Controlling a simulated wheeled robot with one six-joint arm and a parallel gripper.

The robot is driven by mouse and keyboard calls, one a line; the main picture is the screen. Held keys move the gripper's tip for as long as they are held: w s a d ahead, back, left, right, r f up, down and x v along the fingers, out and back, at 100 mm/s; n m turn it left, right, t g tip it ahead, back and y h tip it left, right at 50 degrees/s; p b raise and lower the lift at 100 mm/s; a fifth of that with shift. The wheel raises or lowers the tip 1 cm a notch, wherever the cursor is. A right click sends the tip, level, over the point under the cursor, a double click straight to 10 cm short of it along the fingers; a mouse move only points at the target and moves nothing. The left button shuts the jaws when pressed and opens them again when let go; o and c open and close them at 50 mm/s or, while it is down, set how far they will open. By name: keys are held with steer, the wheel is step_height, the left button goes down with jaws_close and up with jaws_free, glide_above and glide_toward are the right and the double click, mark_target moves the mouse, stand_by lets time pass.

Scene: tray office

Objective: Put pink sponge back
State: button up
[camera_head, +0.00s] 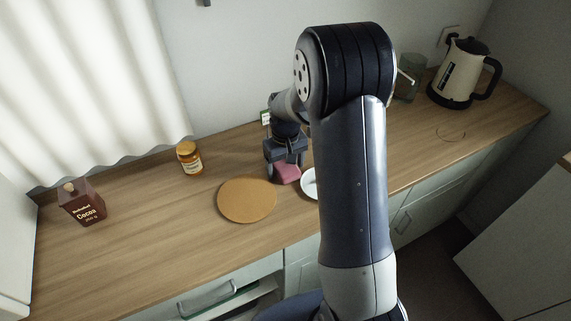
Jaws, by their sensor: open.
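The pink sponge (287,173) is on the wooden counter, between a round cork mat and a white dish. My gripper (285,164) is directly above and behind the sponge and hides its far part. My gripper is open, and its fingertips are at or very close to the sponge; I cannot tell whether they touch it.
The round cork mat (247,200) lies left of the sponge. The white dish (309,184) is partly hidden by my arm. A honey-coloured jar (189,158) and a cocoa box (83,203) stand left. A kettle (461,75) and a glass container (410,78) stand right.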

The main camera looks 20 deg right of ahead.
mark_target(286, 165)
step_height(286, 165, up, 13)
stand_by(0.6)
step_height(286, 165, down, 13)
steer(key=shift+f, duration=0.1)
steer(key=shift+r+p, duration=0.45)
steer(key=shift+r, duration=0.2)
steer(key=shift+f, duration=0.1)
